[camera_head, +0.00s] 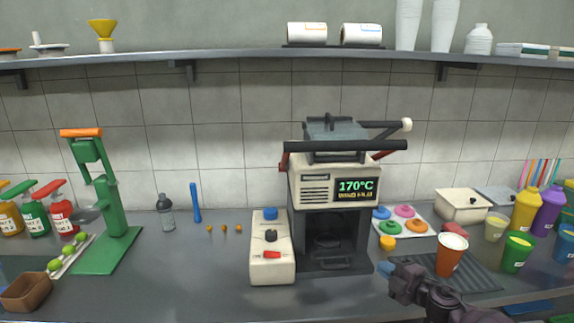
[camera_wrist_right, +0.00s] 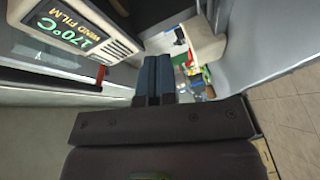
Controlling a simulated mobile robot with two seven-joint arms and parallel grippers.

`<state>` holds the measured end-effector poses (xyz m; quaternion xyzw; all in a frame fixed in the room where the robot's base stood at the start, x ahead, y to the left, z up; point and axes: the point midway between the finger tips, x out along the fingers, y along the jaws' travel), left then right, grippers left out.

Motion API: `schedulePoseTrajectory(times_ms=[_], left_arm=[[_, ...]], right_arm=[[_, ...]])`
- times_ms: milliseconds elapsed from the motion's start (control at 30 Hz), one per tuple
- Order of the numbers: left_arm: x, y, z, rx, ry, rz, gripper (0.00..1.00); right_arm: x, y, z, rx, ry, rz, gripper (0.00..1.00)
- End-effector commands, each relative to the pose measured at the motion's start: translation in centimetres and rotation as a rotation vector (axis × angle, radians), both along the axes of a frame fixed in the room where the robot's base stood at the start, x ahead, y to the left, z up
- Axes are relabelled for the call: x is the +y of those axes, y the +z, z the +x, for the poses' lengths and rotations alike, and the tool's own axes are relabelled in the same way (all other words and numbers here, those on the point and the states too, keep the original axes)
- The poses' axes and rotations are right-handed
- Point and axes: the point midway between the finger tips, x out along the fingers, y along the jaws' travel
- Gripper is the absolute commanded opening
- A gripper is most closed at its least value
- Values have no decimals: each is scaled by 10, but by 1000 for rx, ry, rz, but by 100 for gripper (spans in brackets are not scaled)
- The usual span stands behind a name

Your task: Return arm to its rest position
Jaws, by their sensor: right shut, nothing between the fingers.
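My right gripper (camera_head: 388,270) is at the lower right of the head view, low over the counter, to the right of the machine and left of an orange cup. Its blue fingertips are together with nothing between them; the closed fingers (camera_wrist_right: 153,80) also show in the right wrist view. My left gripper is not in view. The machine (camera_head: 333,195) stands mid-counter with a lit display reading 170°C; its display also shows at the upper left of the right wrist view (camera_wrist_right: 85,35).
The orange cup (camera_head: 451,255) stands on a dark ribbed mat (camera_head: 480,278) close to my right gripper. A tray of coloured rings (camera_head: 404,211) lies behind it. A white control box (camera_head: 270,262) and a green press (camera_head: 110,210) stand left. A shelf (camera_head: 230,62) runs above.

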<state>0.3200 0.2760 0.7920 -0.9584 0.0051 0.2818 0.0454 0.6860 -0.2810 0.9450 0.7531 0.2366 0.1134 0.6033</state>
Motion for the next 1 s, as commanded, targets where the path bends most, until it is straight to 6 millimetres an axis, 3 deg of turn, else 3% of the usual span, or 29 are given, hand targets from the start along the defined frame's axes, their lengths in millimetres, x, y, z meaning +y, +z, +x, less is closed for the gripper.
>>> schedulePoseTrajectory(times_ms=[33,100,233,467,700,1000], left_arm=[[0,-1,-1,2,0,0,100],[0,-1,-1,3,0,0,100],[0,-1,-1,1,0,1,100],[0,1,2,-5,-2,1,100],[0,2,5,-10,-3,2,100],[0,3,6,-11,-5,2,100]], right_arm=[[9,15,1,-23,-28,56,0],[15,22,-5,-26,-78,135,0],[23,20,-28,19,-181,299,0],[27,-21,-100,221,-378,597,0],[24,-67,-188,443,-552,848,0],[11,-115,-299,607,-755,1050,0]])
